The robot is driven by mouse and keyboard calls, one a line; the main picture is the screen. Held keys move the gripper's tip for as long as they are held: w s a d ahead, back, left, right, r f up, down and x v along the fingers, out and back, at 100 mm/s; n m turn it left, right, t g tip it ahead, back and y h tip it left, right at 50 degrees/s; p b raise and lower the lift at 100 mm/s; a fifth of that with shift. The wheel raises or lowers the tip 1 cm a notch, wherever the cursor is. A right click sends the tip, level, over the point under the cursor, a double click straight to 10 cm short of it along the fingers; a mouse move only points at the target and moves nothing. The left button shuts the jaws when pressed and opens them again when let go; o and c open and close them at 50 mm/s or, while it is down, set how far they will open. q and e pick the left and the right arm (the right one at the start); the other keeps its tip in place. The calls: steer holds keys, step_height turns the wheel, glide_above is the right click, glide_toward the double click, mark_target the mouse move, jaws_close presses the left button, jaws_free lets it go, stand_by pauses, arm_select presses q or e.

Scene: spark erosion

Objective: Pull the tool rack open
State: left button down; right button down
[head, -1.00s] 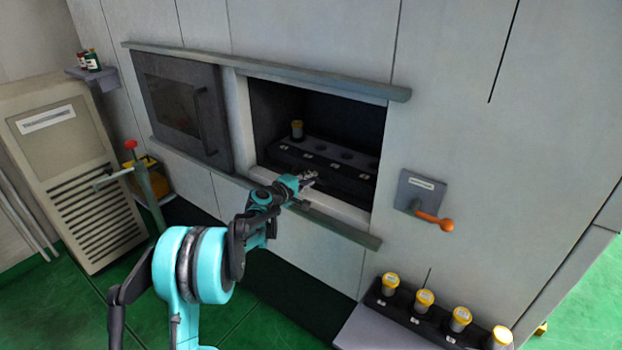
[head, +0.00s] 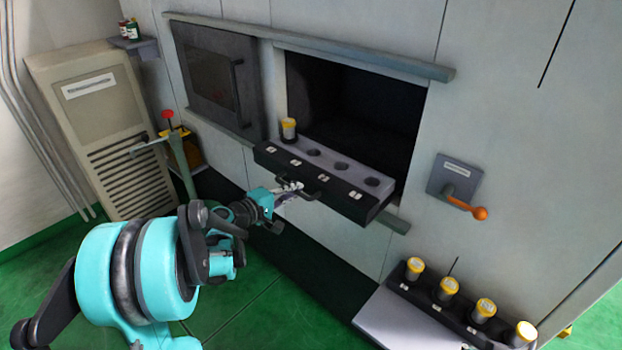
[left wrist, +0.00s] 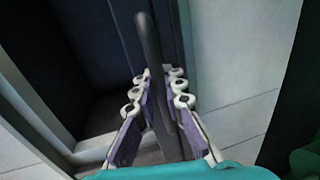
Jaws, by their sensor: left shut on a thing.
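The tool rack (head: 325,187) is a long tray with a black labelled front and a row of round holes. It sticks out of the dark opening in the machine wall. One yellow-capped holder (head: 289,130) stands upright at its left end; the other holes look empty. My left gripper (head: 291,187) is at the rack's front, shut on its dark handle (head: 316,191). In the left wrist view the handle (left wrist: 150,62) is a dark bar running between the fingers of my left gripper (left wrist: 158,92). My right gripper is not in view.
A dark sliding door (head: 218,82) is left of the opening. A grey plate with an orange-tipped lever (head: 466,208) is to the right. Several yellow-capped holders stand in a lower rack (head: 418,292) at bottom right. A red-topped post (head: 178,145) stands at left. Green floor lies below.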

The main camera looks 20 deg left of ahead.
arm_select(q)
steer(key=f+v, duration=0.1)
steer(key=v, duration=0.5)
steer(key=shift+s+f, duration=0.2)
steer(key=shift+s, duration=0.1)
steer(key=c, duration=1.6)
jaws_free()
steer(key=shift+o, duration=0.2)
steer(key=shift+a, duration=0.1)
steer(key=v, duration=1.2)
